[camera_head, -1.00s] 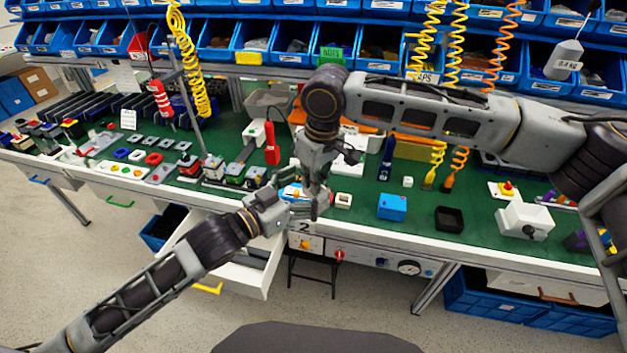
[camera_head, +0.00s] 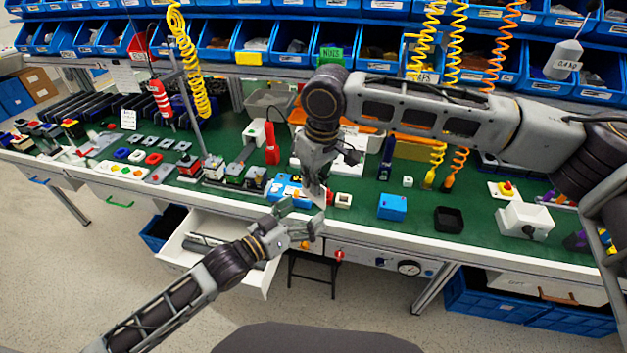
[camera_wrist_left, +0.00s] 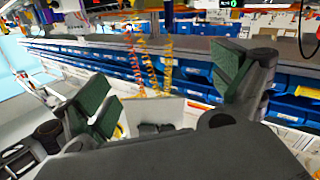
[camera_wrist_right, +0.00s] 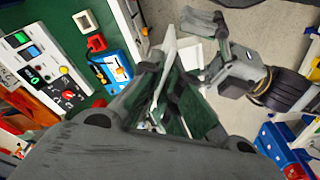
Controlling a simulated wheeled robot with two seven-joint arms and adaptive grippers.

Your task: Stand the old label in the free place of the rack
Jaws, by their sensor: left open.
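A thin white plate, seemingly the label (camera_wrist_right: 170,48), is between the fingers of my right gripper (camera_wrist_right: 172,100) in the right wrist view. In the head view the right gripper (camera_head: 317,185) points down over the bench's front edge, and the plate's edge (camera_head: 321,198) shows at its tips. Its writing cannot be read. My left gripper (camera_head: 300,222) is open just below and in front of it, apart from the plate. The left wrist view shows its green pads spread wide (camera_wrist_left: 165,95). I cannot pick out the rack or its free place with certainty.
An open white drawer (camera_head: 268,282) sticks out below the bench at left. A blue box with an orange knob (camera_wrist_right: 117,67) lies near the right gripper. A blue block (camera_head: 392,207) and a black tray (camera_head: 449,219) stand to the right. Dark plates (camera_head: 85,105) stand back left.

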